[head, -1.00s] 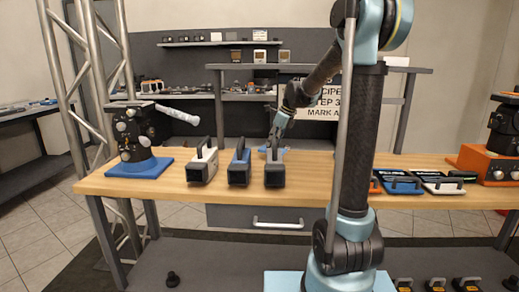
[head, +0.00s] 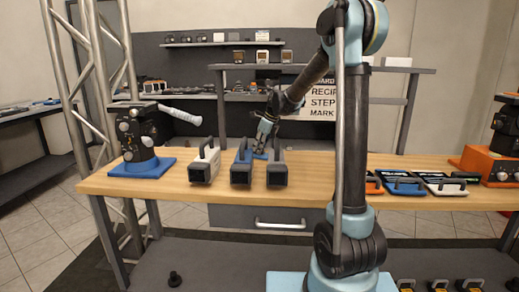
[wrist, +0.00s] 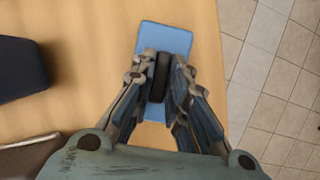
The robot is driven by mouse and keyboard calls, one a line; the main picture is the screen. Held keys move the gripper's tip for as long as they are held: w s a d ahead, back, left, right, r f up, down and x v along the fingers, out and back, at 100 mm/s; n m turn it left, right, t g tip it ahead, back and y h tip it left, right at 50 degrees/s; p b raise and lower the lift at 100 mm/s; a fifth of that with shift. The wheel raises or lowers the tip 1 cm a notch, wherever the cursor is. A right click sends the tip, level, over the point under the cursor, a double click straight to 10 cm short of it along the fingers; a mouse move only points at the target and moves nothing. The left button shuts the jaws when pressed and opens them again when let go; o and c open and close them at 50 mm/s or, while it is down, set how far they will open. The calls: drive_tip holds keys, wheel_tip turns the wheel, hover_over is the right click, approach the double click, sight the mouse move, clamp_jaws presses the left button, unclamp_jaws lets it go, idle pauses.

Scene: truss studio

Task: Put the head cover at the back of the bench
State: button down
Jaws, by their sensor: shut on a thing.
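The head cover appears to be a flat light-blue plate with a dark raised handle; it shows in the wrist view (wrist: 165,38). My gripper (wrist: 162,85) is shut on the dark handle, one finger on each side. In the head view my gripper (head: 262,142) is low over the back of the wooden bench (head: 325,185), behind the blue and grey boxes. Only a small blue bit of the cover (head: 260,156) shows there; the grey box and my fingers hide the rest. I cannot tell whether the plate touches the bench.
Three handled boxes, white (head: 202,172), blue (head: 241,174) and grey (head: 277,174), stand in front of my gripper. A dark device on a blue base (head: 143,168) is at left. Flat handled plates (head: 405,187) and an orange unit (head: 483,163) are at right.

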sight(265, 155)
drive_tip(key=c, duration=1.6)
unclamp_jaws()
drive_tip(key=shift+o, duration=0.2)
drive_tip(key=v, duration=0.7)
drive_tip(key=shift+r, duration=0.3)
drive_tip(key=shift+s, duration=0.1)
